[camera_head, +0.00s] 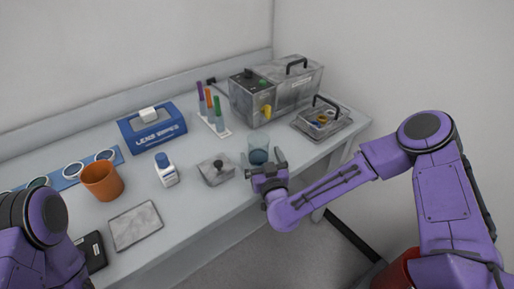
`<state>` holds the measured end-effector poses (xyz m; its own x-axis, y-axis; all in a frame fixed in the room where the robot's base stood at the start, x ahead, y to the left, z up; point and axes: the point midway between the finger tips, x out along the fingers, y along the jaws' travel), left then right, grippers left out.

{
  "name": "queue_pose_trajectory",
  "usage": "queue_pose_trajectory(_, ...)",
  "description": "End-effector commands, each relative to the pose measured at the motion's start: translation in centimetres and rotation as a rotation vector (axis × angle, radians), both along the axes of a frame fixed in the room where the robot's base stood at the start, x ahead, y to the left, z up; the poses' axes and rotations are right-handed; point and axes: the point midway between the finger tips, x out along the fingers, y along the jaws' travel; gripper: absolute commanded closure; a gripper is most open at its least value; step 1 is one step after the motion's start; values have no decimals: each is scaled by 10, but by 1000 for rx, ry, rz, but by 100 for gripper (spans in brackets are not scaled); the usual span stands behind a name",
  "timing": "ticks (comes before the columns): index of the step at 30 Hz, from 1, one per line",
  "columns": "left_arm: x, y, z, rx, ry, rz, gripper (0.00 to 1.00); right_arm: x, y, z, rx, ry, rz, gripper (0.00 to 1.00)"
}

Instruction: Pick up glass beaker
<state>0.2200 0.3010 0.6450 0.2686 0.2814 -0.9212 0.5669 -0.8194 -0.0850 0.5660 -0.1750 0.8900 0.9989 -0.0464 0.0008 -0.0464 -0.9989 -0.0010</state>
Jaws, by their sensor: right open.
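The glass beaker (258,146) is a small bluish see-through cup standing upright on the bench near its front edge. My right gripper (263,163) reaches in from the right, at the near side of the beaker. Its jaws are open, with a finger at either side of the beaker's lower part. I cannot tell whether they touch the glass. The gripper hides the beaker's base. My left arm shows at the lower left, but its gripper is out of the picture.
Behind are a rack of coloured tubes (217,126), a grey instrument box (252,99) and a handled tray (321,121). A white bottle (166,171), blue wipes box (151,127) and orange cup (102,182) stand left.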

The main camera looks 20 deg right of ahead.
Motion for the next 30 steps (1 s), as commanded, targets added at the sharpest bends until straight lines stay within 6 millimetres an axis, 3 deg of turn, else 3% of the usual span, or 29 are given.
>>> queue_pose_trajectory(8,0,0,1,0,0,0,46,5,1,-1,0,3,2,5)
queue_pose_trajectory(12,0,0,1,0,0,0,46,5,1,-1,0,3,3,50)
queue_pose_trajectory(14,0,0,1,0,0,0,46,5,1,-2,0,3,3,65)
queue_pose_trajectory(30,0,0,2,0,0,0,46,5,8,1,0,2,15,65)
